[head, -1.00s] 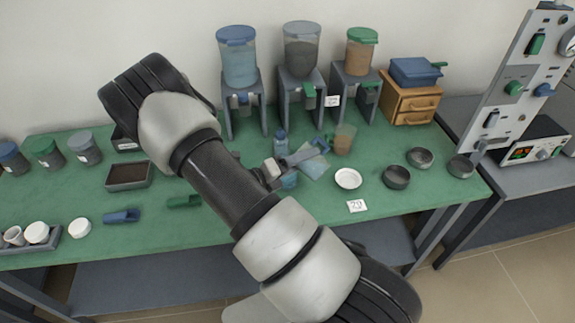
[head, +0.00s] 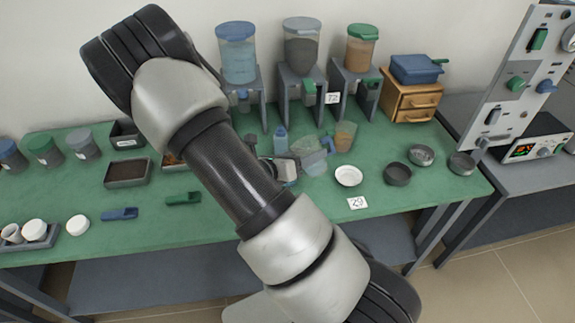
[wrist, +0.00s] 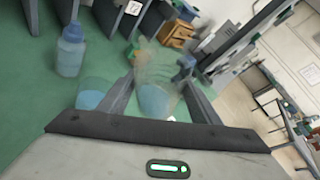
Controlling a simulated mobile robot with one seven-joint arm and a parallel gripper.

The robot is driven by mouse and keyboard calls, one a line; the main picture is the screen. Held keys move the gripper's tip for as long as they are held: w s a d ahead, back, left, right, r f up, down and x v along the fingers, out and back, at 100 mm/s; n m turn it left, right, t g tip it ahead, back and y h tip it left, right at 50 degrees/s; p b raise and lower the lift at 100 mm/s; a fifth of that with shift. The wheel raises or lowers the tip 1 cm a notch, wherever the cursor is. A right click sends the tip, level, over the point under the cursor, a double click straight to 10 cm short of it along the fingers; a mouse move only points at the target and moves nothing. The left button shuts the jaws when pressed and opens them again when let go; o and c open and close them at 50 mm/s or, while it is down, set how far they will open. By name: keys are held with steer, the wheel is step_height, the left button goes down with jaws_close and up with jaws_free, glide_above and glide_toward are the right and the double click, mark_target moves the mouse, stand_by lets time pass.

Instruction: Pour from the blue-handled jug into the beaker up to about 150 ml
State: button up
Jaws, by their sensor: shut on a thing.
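My gripper (head: 288,168) is over the middle of the green bench, shut on the clear jug (head: 309,154). The jug's blue handle (head: 327,145) points right, and the jug looks near upright. In the wrist view the jug (wrist: 155,92) is between my fingers (wrist: 159,80), with pale blue liquid low in it and its handle (wrist: 187,63) at the right. The clear beaker (wrist: 90,94) is to the left of the jug, partly behind my left finger, with blue liquid in it. Its level against the marks cannot be read. In the head view my gripper mostly hides the beaker.
A blue-capped bottle (head: 281,138) stands behind the gripper. A brown-tinted vessel (head: 345,134) is close to the right of the jug. A white dish (head: 348,176) and dark bowls (head: 397,175) lie farther right. Dispensers (head: 301,75) line the back.

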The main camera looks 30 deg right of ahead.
steer(key=shift+w+f+m+t+y+b, duration=0.1)
steer(key=shift+f+m+t+y+b, duration=0.35)
steer(key=shift+b, duration=0.75)
steer(key=shift+w+a+m+b, duration=0.1)
steer(key=shift+m+b, duration=0.65)
steer(key=shift+b, duration=0.4)
steer(key=shift+r+t, duration=0.25)
steer(key=shift+b, duration=0.3)
steer(key=shift+w+a+f+m+y+b, duration=0.15)
steer(key=shift+f+m+y+b, duration=0.25)
steer(key=shift+b, duration=0.55)
steer(key=shift+r, duration=0.2)
steer(key=shift+r, duration=0.1)
